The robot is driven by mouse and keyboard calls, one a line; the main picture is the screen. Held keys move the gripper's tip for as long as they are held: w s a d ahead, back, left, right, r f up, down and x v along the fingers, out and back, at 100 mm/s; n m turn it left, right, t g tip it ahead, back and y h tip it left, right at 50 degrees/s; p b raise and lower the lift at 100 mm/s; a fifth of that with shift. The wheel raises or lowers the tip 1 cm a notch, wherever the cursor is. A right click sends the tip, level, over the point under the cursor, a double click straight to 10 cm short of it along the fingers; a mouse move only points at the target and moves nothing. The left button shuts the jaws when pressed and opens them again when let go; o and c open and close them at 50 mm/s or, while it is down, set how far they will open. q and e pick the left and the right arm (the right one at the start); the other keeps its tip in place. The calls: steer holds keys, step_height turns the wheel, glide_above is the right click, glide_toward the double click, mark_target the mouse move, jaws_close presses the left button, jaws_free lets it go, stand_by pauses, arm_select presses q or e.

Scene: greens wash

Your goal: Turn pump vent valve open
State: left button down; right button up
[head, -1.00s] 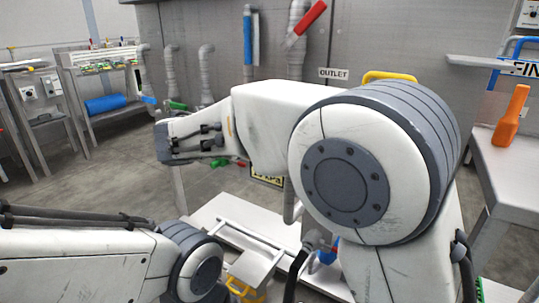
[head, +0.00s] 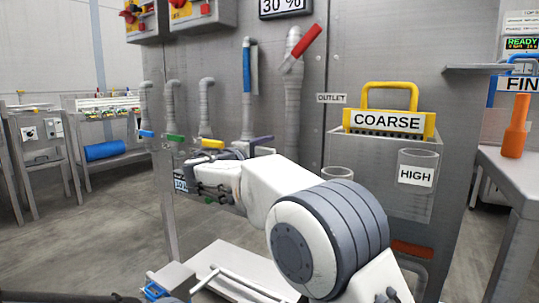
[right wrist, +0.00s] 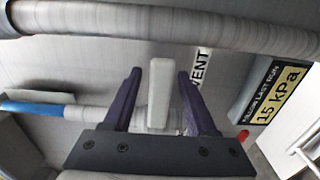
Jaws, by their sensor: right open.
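The vent valve's pale grey lever (right wrist: 159,95) stands on a grey pipe beside a VENT label (right wrist: 202,66) in the right wrist view. My right gripper (right wrist: 158,76) is open, with one purple finger on each side of the lever and visible gaps between. In the head view my right gripper (head: 233,151) is at the pipes on the grey panel, and my wrist and arm partly hide that spot. The vent lever cannot be made out clearly there. My left gripper is out of view.
Pipes with blue, green and yellow handles (head: 212,144) stand close around the gripper. A red-handled pipe (head: 293,75) and a yellow COARSE basket (head: 388,122) are to the right. A low white cart (head: 240,262) stands below. A pressure sign (right wrist: 277,90) is near the valve.

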steer(key=shift+w+d, duration=0.4)
steer(key=shift+w, duration=0.1)
jaws_close()
stand_by(1.2)
